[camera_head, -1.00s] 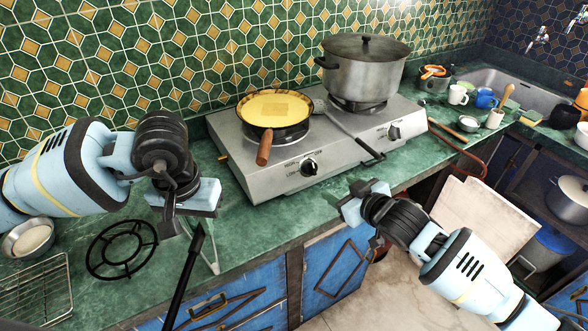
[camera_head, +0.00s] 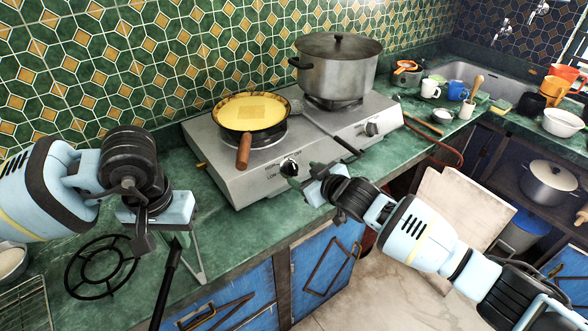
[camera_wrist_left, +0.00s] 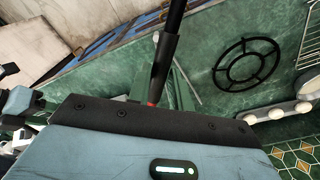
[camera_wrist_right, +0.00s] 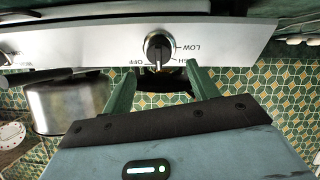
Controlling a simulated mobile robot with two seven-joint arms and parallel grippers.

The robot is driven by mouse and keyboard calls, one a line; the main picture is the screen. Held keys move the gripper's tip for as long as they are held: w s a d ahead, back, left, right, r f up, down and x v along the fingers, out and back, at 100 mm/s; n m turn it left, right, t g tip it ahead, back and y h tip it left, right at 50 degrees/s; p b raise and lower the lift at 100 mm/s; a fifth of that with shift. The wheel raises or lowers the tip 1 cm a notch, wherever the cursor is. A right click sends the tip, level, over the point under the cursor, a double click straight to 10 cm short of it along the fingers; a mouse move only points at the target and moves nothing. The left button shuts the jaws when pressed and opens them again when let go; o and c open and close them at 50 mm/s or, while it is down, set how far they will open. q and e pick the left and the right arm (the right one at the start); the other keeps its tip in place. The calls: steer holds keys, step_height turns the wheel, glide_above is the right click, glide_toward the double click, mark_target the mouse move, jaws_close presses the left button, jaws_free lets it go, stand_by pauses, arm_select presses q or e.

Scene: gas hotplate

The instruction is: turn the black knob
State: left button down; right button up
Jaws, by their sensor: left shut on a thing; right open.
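A black knob (camera_head: 289,168) is on the front of the silver hotplate (camera_head: 237,180), at the left burner. It also shows in the right wrist view (camera_wrist_right: 159,46), between LOW and OFF markings. My right gripper (camera_head: 298,182) is open and empty in front of this knob. In the right wrist view its green fingers (camera_wrist_right: 156,72) lie either side of the knob; no contact is clear. A second black knob (camera_head: 372,128) is further right on the panel. My left gripper (camera_head: 184,252) is shut on a slim black rod (camera_head: 167,287), also visible in the left wrist view (camera_wrist_left: 166,55).
A pan with yellow food (camera_head: 250,112) sits on the left burner, its wooden handle (camera_head: 244,152) projecting forward. A large lidded pot (camera_head: 338,72) stands on the right burner. A utensil's dark handle (camera_head: 345,145) overhangs the front edge. A black burner grate (camera_head: 100,267) lies on the counter.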

mark_target(294, 170)
arm_select(q)
step_height(294, 170, down, 3)
steer(key=shift+s+g+b, duration=0.1)
steer(key=shift+g+b, duration=0.2)
steer(key=shift+b, duration=0.2)
arm_select(e)
steer(key=x, duration=0.4)
steer(key=shift+f, duration=0.3)
arm_select(q)
steer(key=shift+f, duration=0.55)
arm_select(e)
steer(key=shift+x, duration=0.9)
steer(key=shift+w+a+r, duration=0.1)
steer(key=shift+r, duration=0.15)
steer(key=c, duration=1)
